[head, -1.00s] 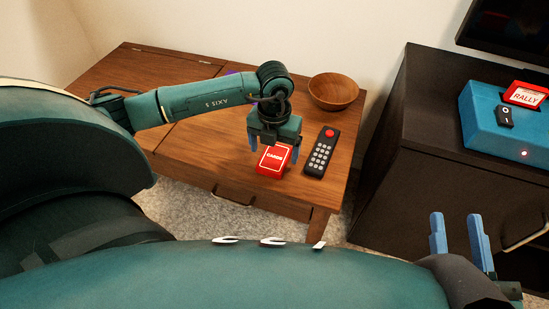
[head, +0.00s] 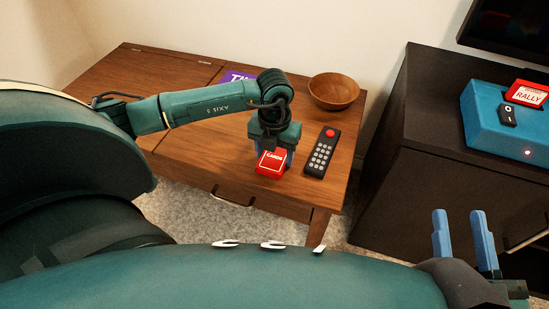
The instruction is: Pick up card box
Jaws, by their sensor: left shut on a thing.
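The red card box (head: 271,164), lettered "CARDS" in white, is at the front right part of the wooden table, just left of the remote. My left gripper (head: 274,154) is over it, pointing down, and is shut on the card box. One blue finger shows at the box's right side; the other is mostly hidden. I cannot tell whether the box is clear of the tabletop. My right gripper (head: 462,238) is at the lower right, its two blue fingers apart with nothing between them.
A black remote (head: 322,152) with a red button lies close to the right of the card box. A wooden bowl (head: 334,92) and a partly hidden purple item (head: 235,76) are behind. A dark cabinet (head: 430,150) with a blue box (head: 500,125) stands to the right.

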